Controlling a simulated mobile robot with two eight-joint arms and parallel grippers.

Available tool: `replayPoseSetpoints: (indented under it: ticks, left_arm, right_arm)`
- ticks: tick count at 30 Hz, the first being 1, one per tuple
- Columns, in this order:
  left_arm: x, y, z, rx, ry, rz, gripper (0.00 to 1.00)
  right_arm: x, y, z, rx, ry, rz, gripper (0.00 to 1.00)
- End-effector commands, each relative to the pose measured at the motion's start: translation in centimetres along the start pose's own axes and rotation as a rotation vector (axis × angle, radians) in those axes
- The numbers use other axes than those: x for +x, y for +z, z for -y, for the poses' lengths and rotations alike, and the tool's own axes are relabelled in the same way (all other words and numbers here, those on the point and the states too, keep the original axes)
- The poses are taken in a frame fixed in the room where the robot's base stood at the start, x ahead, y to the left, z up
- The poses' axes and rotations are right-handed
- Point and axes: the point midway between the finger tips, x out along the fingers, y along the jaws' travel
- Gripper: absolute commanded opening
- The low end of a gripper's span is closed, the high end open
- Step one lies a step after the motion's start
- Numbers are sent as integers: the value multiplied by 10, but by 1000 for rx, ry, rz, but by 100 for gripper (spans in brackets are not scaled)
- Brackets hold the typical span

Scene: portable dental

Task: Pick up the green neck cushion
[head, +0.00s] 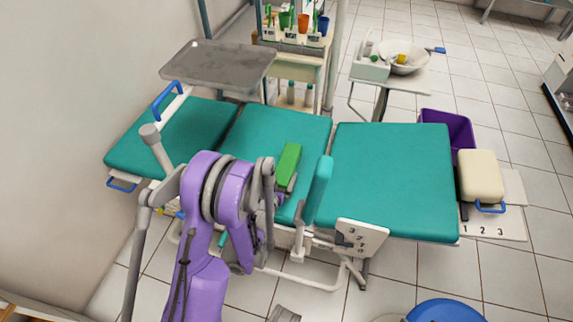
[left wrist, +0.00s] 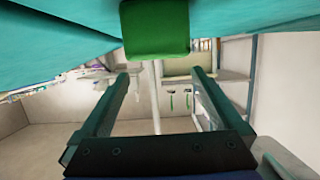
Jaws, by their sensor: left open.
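The green neck cushion (head: 290,160) lies on the teal dental chair (head: 391,180), on its middle section, beside an upright teal armrest (head: 318,190). In the left wrist view the cushion (left wrist: 155,28) is at the top centre, beyond the fingertips and apart from them. My left gripper (left wrist: 160,75) is open, with nothing between its two fingers. In the head view my purple left arm comes up in front of the chair and hides most of that gripper, close to the cushion's near side. My right gripper is not seen.
A grey metal tray (head: 218,66) stands over the chair's far left. A shelf cart with coloured cups (head: 303,24) is behind it. A side table with a white bowl (head: 404,57) is at back right. A purple bin (head: 447,128) and a cream box (head: 481,176) stand right.

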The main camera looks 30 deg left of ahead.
Motion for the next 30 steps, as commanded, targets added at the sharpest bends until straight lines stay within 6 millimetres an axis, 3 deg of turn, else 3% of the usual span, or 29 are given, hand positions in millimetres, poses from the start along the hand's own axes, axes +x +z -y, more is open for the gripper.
replayPoseSetpoints:
  ticks: [8, 18, 25, 30]
  left_arm:
    - [16, 3, 0, 0, 0, 1, 100]
    - [60, 11, 1, 0, 0, 1, 100]
    - [62, 10, 1, 0, 0, 1, 100]
    - [62, 10, 1, 0, 0, 1, 69]
  right_arm:
    - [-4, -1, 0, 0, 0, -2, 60]
    - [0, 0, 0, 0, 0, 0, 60]
    - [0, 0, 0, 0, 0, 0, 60]
    - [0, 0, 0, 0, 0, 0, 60]
